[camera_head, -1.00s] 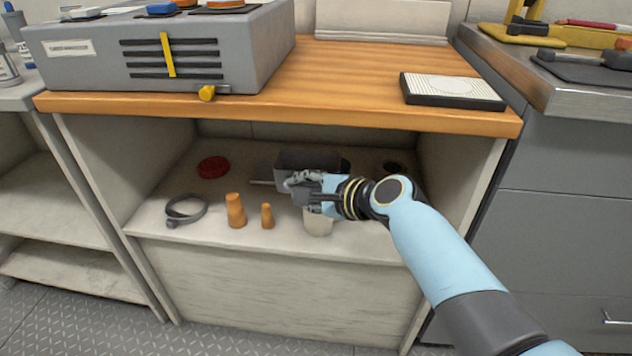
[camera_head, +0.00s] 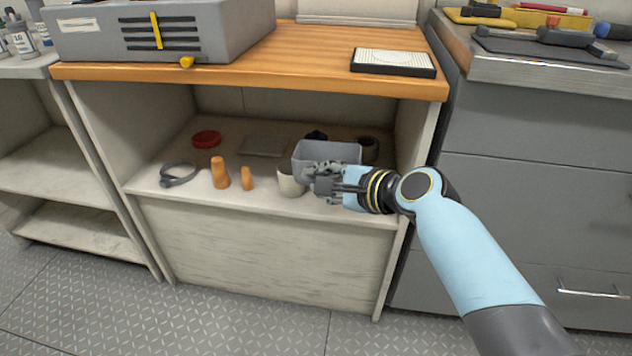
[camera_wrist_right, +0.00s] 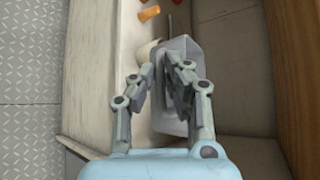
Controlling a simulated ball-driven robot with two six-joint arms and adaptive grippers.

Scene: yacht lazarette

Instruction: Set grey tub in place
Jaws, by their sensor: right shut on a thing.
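The grey tub (camera_head: 332,152) is an open-topped box inside the cabinet bay, at the right half of the shelf. My right gripper (camera_head: 312,182) is shut on its near wall. In the right wrist view the tub (camera_wrist_right: 176,48) lies between and beyond the fingers of my right gripper (camera_wrist_right: 170,72). Whether its base touches the shelf is hidden. A flat grey rectangular patch (camera_head: 263,146) lies on the shelf to the left of the tub. My left gripper is not in view.
A pale cup (camera_head: 290,183) stands just left of my gripper. Two orange cones (camera_head: 220,174), a grey ring clamp (camera_head: 178,175) and a red disc (camera_head: 206,139) sit further left. Dark round items are behind and right of the tub. The wooden counter (camera_head: 310,65) overhangs the bay.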

